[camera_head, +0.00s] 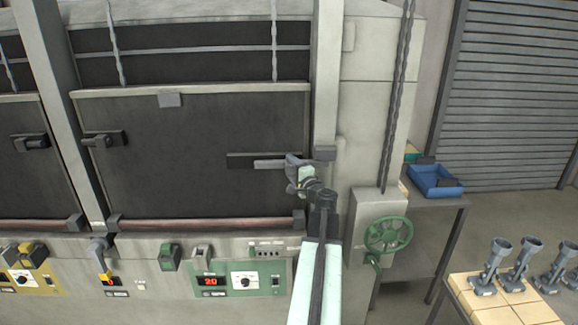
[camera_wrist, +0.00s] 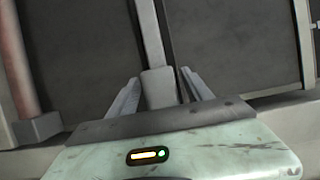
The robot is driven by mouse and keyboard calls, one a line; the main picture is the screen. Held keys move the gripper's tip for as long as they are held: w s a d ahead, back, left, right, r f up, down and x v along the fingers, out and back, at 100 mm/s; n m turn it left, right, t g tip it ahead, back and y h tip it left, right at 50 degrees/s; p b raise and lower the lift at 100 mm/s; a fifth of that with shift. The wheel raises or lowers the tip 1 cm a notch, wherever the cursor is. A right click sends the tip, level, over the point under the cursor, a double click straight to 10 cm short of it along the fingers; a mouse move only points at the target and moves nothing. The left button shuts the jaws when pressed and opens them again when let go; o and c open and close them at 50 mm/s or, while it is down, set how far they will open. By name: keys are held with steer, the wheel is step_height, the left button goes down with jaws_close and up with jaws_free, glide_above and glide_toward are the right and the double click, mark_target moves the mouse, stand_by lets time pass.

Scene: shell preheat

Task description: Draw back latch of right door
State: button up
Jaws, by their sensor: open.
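The right door (camera_head: 190,140) is a large dark panel in a pale grey frame and looks closed. Its latch (camera_head: 270,163) is a grey bar on a dark plate at the door's right edge. My gripper (camera_head: 294,163) is at the bar's right end, beside the frame post, and covers part of it. In the wrist view the latch bar (camera_wrist: 150,35) ends in a grey block (camera_wrist: 159,88) that sits between the two spread fingers of my gripper (camera_wrist: 161,76). The fingers look open, with gaps on both sides of the block.
A smaller latch (camera_head: 104,139) is on the door's left edge. Below is a control panel (camera_head: 240,279) with a red display. A green handwheel (camera_head: 388,235) is to the right of my arm. A blue bin (camera_head: 434,181) and several grey fittings (camera_head: 520,260) stand farther right.

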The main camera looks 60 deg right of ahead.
steer(key=x, duration=0.2)
steer(key=shift+w+d, duration=0.15)
steer(key=shift+w, duration=0.1)
steer(key=shift+s, duration=0.1)
steer(key=shift+c, duration=0.6)
jaws_close()
stand_by(0.5)
